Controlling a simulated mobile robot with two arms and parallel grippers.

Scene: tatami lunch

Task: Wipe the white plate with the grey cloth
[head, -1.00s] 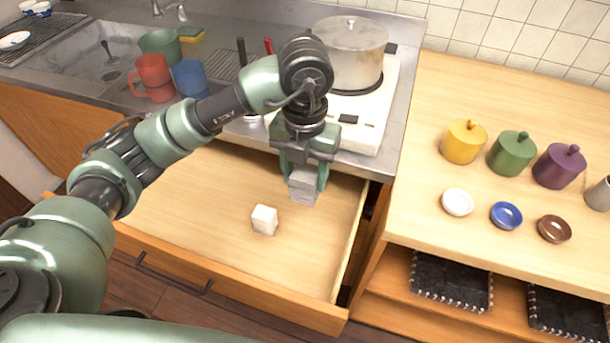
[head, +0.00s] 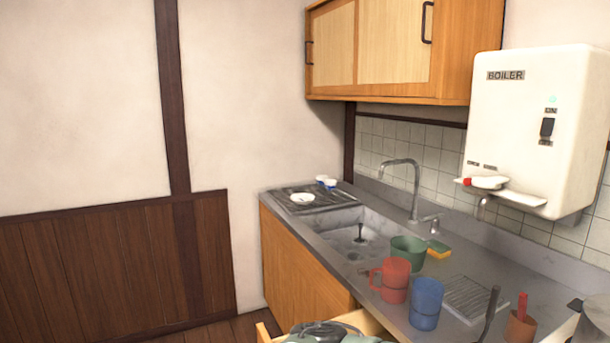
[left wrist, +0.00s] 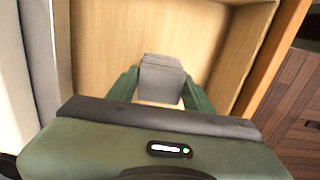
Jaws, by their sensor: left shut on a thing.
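My left gripper (left wrist: 160,88) is shut on the grey cloth (left wrist: 162,68), a folded grey block between its fingers in the left wrist view. The light wood of the open drawer (left wrist: 205,25) shows behind it. A small white plate (head: 302,198) lies on the drainboard left of the sink in the head view, far from this gripper. The left gripper and the cloth are out of the head view; only part of my arm shows at its bottom edge. My right gripper is in neither view.
The sink (head: 350,235) lies beside the drainboard (head: 330,192), with small bowls (head: 326,183) near the plate. A tap (head: 412,190) rises behind the sink.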

